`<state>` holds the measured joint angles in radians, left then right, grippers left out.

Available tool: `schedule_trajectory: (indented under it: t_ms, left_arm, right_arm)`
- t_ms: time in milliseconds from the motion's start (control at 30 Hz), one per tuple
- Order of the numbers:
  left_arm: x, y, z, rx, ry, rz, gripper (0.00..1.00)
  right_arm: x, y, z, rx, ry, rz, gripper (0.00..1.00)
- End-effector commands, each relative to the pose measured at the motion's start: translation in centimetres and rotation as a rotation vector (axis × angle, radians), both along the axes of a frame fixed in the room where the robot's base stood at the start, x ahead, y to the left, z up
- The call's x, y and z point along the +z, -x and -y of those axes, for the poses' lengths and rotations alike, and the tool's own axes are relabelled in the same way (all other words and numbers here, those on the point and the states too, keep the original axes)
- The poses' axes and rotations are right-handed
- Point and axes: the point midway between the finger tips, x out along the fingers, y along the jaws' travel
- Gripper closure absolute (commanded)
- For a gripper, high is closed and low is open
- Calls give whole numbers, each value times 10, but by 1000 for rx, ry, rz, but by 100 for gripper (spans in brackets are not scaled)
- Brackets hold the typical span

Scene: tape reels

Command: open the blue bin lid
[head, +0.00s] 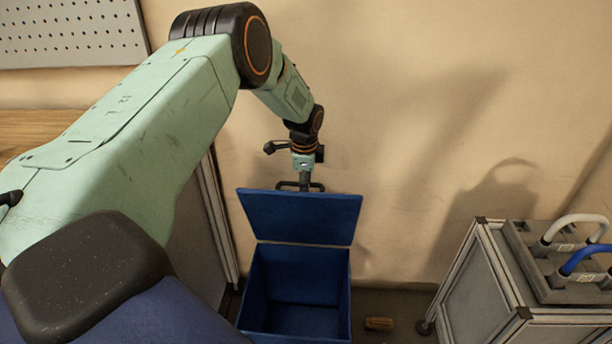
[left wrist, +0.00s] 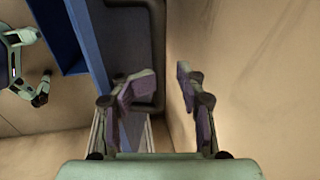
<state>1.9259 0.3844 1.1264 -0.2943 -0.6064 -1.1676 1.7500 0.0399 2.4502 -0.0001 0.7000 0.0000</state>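The blue bin (head: 300,290) stands on the floor against the wall, its inside visible and empty. Its blue lid (head: 302,218) is raised at the back, tilted up well away from the opening. A dark handle (head: 316,186) shows at the lid's top edge and as a dark bar in the left wrist view (left wrist: 158,40). My left gripper (head: 304,178) is at the handle, above and behind the lid. In the left wrist view its fingers (left wrist: 163,88) are spread apart, with the handle bar passing behind the left finger and no clear grip on it. My right gripper is out of view.
The wall (head: 420,130) is close behind the bin and beside the left gripper. A metal-framed cabinet (head: 475,285) with blue and white curved handles on top stands at the right. A small brown block (head: 379,323) lies on the floor right of the bin.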

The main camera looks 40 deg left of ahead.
Motion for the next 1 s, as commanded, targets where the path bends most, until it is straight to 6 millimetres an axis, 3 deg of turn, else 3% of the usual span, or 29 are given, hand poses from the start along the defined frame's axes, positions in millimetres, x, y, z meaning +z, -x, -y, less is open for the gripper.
schedule_trajectory:
  t_ms: [1000]
  left_arm:
    - [28,-47,-29,2,-3,5,64]
  right_arm:
    - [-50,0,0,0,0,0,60]
